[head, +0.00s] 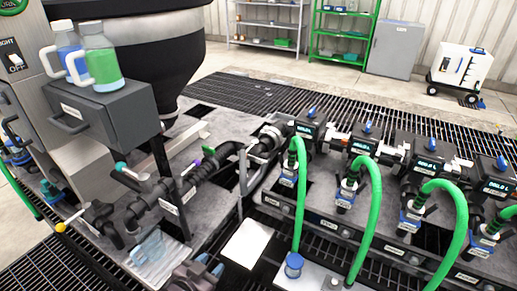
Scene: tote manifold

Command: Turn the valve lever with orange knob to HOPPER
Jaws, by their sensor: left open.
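A valve lever with a yellow-orange knob (60,228) sticks out to the left from the black pipework at the lower left. Another lever has a teal knob (121,167), and one with a purple knob (208,151) stands farther along the black pipe. White label plates (169,207) sit by the pipes, but their words are too small to read, so I cannot tell which marks HOPPER. My left gripper (208,266) is at the bottom edge, open, right of the yellow-orange knob and apart from it. My right gripper is not in view.
A large black hopper (165,55) stands above the pipes. A grey box (95,115) carries two jugs, one with green liquid (103,65). Green hoses (366,225) arch up from the manifold at right.

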